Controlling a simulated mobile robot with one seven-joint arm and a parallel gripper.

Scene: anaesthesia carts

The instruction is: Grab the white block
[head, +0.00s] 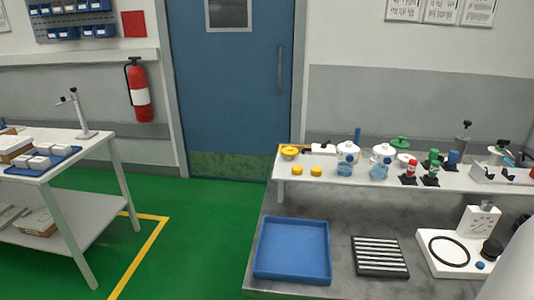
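Several small white blocks sit in a blue tray (66,156) on the white table at the left; one white block (39,162) is at the tray's near side. Another white, block-like piece (323,149) with a dark end lies at the back left of the raised white shelf on the right. I cannot tell which one the task names. My gripper is not in view. A smooth pale shape at the lower right edge may be part of my arm.
The raised shelf (320,185) also holds yellow caps (297,169), blue-and-white jars (347,158) and small coloured-top bottles. Below are an empty blue tray (291,250) and a black slotted rack (379,257). Green floor (195,235) lies clear between the tables.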

